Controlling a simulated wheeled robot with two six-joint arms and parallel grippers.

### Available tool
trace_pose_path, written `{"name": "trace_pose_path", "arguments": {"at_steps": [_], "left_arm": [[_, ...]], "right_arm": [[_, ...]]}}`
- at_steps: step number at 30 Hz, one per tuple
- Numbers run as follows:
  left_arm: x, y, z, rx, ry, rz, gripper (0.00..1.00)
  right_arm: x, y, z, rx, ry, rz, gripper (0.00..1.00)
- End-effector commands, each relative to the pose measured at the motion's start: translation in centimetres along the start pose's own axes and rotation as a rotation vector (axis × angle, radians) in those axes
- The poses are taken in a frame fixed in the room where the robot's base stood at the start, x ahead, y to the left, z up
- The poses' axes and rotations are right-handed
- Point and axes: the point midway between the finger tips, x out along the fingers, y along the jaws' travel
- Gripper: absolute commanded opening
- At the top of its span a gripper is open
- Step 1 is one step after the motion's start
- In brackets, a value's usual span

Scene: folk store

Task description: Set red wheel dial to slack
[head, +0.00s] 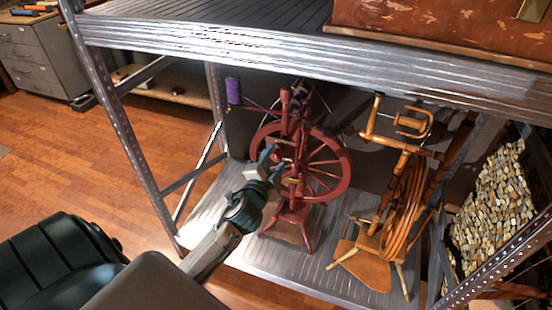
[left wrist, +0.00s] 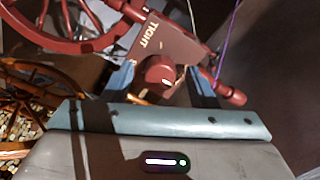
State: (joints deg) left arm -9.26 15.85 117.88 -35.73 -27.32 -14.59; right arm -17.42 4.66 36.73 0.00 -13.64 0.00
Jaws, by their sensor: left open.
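The red spinning wheel (head: 333,193) stands on the lower shelf in the head view. My left gripper (head: 272,163) is at its upright, on the near left side. In the left wrist view, a round dark red knob (left wrist: 160,72), which looks like the dial, sits between the two open fingers of my left gripper (left wrist: 163,85). I cannot tell whether the fingers touch it. Above it the red body (left wrist: 165,42) carries the word TIGHT in pale letters. No slack mark shows, and the dial's setting cannot be read. My right gripper is not in view.
A tan wooden spinning wheel (head: 400,205) stands on the same shelf to the right. A purple spool (head: 233,91) is at the upper left of the red wheel. The upper metal shelf (head: 310,58) overhangs both. Wooden floor (head: 80,150) lies open at the left.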

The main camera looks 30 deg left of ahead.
Motion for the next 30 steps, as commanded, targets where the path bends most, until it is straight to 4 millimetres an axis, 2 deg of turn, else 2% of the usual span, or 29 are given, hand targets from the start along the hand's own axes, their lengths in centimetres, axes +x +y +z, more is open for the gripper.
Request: {"name": "trace_pose_path", "arguments": {"at_steps": [6,13,18,30], "left_arm": [[-4.7,0.4,0.2,-0.001,0.000,0.003,0.53],[-8.1,0.3,0.1,-0.001,0.000,0.003,0.53],[-9.1,0.1,0.1,-0.001,-0.001,0.001,0.53],[-9.1,0.1,0.0,-0.001,0.000,0.001,0.53]], "right_arm": [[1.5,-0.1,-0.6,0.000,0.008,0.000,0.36],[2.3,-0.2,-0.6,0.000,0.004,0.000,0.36],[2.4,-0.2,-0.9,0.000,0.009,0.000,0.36],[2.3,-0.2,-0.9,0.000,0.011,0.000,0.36]]}}
